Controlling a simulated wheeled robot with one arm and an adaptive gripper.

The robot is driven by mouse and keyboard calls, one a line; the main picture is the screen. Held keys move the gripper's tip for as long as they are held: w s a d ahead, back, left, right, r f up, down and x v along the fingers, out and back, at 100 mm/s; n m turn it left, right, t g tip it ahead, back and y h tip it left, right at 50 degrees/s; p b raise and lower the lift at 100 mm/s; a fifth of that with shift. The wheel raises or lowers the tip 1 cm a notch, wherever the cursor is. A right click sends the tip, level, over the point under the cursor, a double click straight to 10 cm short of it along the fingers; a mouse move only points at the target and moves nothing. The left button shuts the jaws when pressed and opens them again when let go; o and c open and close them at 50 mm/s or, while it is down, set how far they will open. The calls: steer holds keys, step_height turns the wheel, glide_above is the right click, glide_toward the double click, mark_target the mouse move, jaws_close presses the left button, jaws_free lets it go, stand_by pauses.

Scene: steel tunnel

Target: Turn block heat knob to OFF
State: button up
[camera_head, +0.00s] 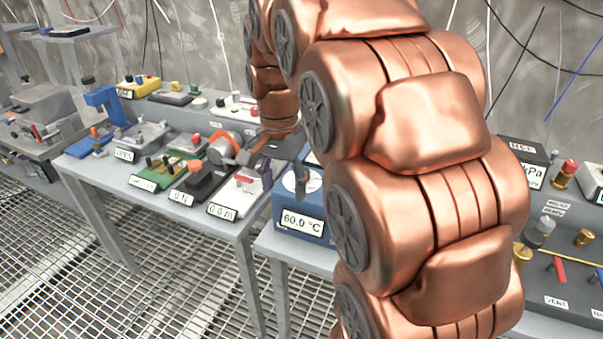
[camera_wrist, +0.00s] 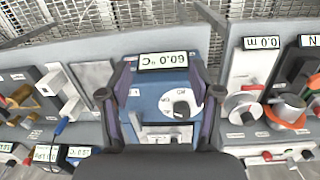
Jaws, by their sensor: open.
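The heat block is a blue box (camera_head: 290,208) with a "60.0 °C" display (camera_head: 302,222) on its front. In the wrist view the blue box (camera_wrist: 150,92) appears upside down between my fingers. A round white dial with a dark pointer, the heat knob (camera_wrist: 181,104), sits on its top face; small markings beside it are too small to read. The dial also shows partly in the head view (camera_head: 291,183). My gripper (camera_wrist: 161,105) is open, its fingers on either side of the box and empty. In the head view my gripper (camera_head: 286,172) is above the box, partly hidden by my arm.
A grey bench (camera_head: 160,190) to the left holds several instruments, including one with a "0.0 m" display (camera_head: 222,211). A panel with red, white and brass fittings (camera_head: 562,265) stands at the right. The floor is metal grating (camera_head: 60,270).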

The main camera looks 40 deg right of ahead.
steer(key=w+d+m, duration=0.2)
steer(key=w+d, duration=0.1)
steer(key=w+d+m+b, duration=0.1)
steer(key=w+d+m, duration=0.2)
steer(key=d, duration=0.1)
steer(key=w+d+m+b, duration=0.1)
steer(key=w+d+m, duration=0.1)
steer(key=w+d, duration=0.1)
steer(key=shift+w+d+r+m+t, duration=0.25)
steer(key=shift+d+m+t, duration=0.1)
steer(key=shift+m+t, duration=0.05)
steer(key=shift+w+d+m, duration=0.25)
steer(key=shift+d+m, duration=0.05)
steer(key=shift+d, duration=0.1)
steer(key=shift+f+p, duration=0.45)
steer(key=shift+f, duration=3.4)
steer(key=c, duration=1.1)
steer(key=shift+c, duration=0.2)
